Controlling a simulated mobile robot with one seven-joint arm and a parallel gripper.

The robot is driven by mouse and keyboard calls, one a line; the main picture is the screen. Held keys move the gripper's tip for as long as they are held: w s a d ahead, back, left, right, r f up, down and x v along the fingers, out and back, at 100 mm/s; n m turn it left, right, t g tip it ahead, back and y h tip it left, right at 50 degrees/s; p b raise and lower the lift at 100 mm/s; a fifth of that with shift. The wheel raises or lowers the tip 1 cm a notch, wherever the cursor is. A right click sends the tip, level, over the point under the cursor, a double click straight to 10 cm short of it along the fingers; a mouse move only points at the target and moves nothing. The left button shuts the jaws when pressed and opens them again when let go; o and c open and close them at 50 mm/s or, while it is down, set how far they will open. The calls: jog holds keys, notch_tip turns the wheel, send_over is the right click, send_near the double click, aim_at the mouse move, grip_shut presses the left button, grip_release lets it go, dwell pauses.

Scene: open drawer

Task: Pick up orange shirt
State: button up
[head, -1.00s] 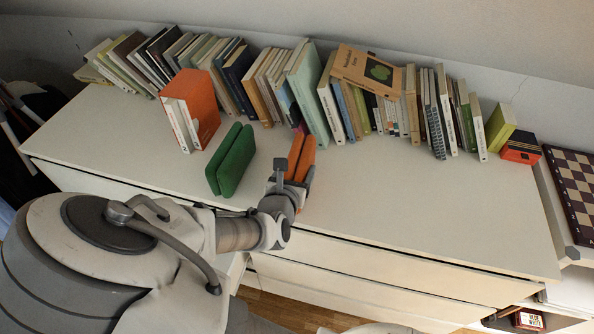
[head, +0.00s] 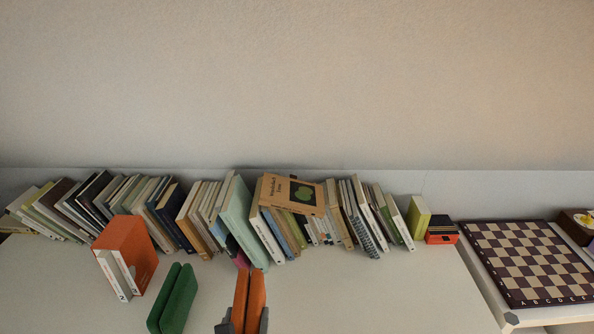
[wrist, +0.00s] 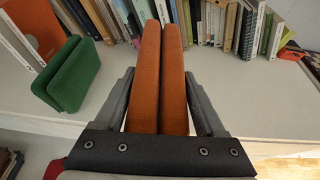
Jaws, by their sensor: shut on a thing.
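The orange shirt (head: 249,298) is a folded, upright slab in two layers. It shows at the bottom middle of the head view and large in the centre of the wrist view (wrist: 160,75). My gripper (wrist: 159,100) is shut on it, with one grey finger against each side. In the head view only the tips of my gripper (head: 242,325) show at the bottom edge. Whether the shirt's lower edge touches the dresser top is hidden. A similar green folded cloth (head: 173,299) stands to its left, apart from it.
A long row of books (head: 300,225) lines the back of the white top (head: 380,300). An orange-covered box of books (head: 127,255) stands at left. A chessboard (head: 528,262) lies at far right. The top right of the shirt is clear.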

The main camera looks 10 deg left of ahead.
jog(key=p, duration=0.1)
jog(key=r+p, duration=0.1)
jog(key=p, duration=0.1)
jog(key=shift+s+d+r+p, duration=0.1)
jog(key=shift+s+d+p, duration=0.15)
jog(key=shift+s+p, duration=0.1)
jog(key=shift+s+d+p, duration=0.3)
jog(key=shift+p, duration=0.75)
jog(key=shift+f, duration=0.2)
